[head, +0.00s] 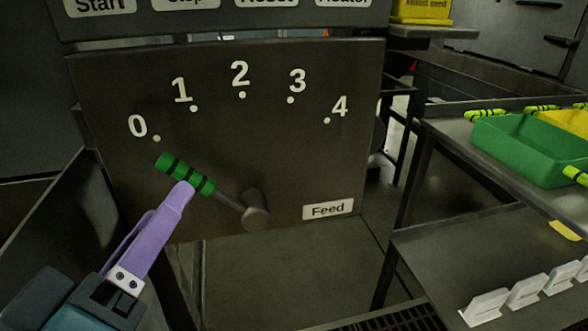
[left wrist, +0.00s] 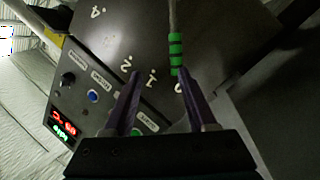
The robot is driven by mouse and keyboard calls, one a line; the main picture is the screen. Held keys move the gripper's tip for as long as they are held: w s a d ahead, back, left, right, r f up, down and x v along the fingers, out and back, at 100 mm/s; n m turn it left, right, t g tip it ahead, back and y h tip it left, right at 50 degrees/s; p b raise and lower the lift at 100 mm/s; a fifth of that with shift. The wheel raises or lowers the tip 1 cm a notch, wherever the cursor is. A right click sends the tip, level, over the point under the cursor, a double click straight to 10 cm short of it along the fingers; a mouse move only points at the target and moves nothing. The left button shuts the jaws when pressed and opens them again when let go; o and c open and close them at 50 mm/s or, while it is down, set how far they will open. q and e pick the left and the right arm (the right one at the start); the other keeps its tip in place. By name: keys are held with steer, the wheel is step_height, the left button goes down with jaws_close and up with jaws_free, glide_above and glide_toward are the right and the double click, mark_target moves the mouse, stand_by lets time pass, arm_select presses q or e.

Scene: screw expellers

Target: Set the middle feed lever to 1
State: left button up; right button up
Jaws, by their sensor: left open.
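The feed lever (head: 229,200) is a grey rod with a green, black-banded grip (head: 183,173), pivoting on the dark panel (head: 290,160) marked 0 to 4 and labelled Feed. It points left and slightly up, close to the 0 mark (head: 157,138). The 1 mark (head: 194,108) is up and right of the grip. My left gripper (head: 185,187) reaches in from the lower left, its purple fingertips at the grip's lower side. In the left wrist view, the fingers (left wrist: 159,71) are apart and the green grip (left wrist: 175,54) ends beside the right finger's tip; contact cannot be told.
At right, a table (head: 455,130) holds a green tray (head: 530,145) and a yellow one (head: 565,122). White pieces (head: 485,305) stand on a lower shelf. A yellow box (head: 422,10) is at top right.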

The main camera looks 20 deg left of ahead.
mark_target(188, 176)
arm_select(q)
steer(key=shift+n+y, duration=0.5)
steer(key=shift+y, duration=0.1)
steer(key=w+a, duration=0.1)
steer(key=w, duration=0.2)
steer(key=w+a+f, duration=0.1)
steer(key=w, duration=0.2)
steer(key=w+a+f, duration=0.1)
steer(key=w+a, duration=0.1)
steer(key=w, duration=0.1)
steer(key=shift+w, duration=0.3)
steer(key=shift+c, duration=0.3)
jaws_close()
